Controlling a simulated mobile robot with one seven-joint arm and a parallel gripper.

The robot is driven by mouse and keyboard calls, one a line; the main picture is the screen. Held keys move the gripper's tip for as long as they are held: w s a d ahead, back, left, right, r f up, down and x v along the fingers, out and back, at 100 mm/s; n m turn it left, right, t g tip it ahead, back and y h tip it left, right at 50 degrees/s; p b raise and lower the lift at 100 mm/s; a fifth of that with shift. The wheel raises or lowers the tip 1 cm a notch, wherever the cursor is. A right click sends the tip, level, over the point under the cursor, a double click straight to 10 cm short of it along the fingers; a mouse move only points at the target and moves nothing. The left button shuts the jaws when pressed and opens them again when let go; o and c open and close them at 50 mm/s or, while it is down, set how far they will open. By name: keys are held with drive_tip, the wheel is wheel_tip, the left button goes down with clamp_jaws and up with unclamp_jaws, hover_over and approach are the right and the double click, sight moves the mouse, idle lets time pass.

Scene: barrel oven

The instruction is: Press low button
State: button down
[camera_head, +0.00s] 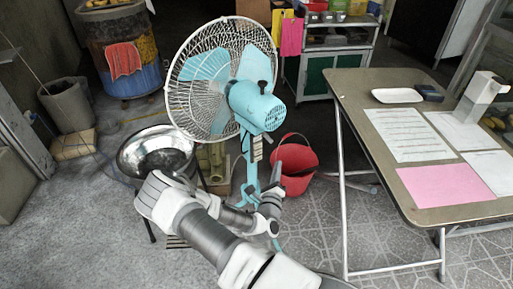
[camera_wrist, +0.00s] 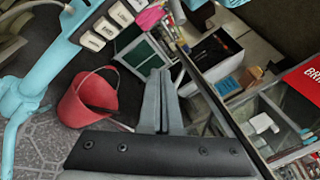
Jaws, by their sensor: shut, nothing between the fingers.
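A light-blue standing fan (camera_head: 258,108) with a white wire cage stands in the middle of the head view. Its control panel (camera_head: 257,148) is on the post below the motor. In the head view, my gripper (camera_head: 277,168) is by the fan's post, below the panel.
A red bucket (camera_head: 297,165) stands right behind the post. A metal bowl (camera_head: 155,150) on a stand is to the left. A folding table (camera_head: 365,95) with papers is to the right. A cabinet (camera_head: 336,60) stands at the back. Tiled floor (camera_head: 395,240) shows below the table.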

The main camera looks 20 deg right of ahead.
sight(258, 146)
drive_tip(key=shift+w+f, duration=0.1)
idle(0.3)
drive_tip(key=w+a+b, duration=0.2)
drive_tip(key=w+b, duration=0.1)
drive_tip(key=w, duration=0.5)
drive_tip(key=shift+w, duration=0.2)
idle(1.9)
drive_tip(key=shift+w+a, duration=0.1)
drive_tip(key=shift+w, duration=0.3)
drive_tip(key=shift+w, duration=0.4)
idle(0.5)
idle(0.3)
drive_tip(key=shift+s+p, duration=0.6)
drive_tip(key=shift+s, duration=0.25)
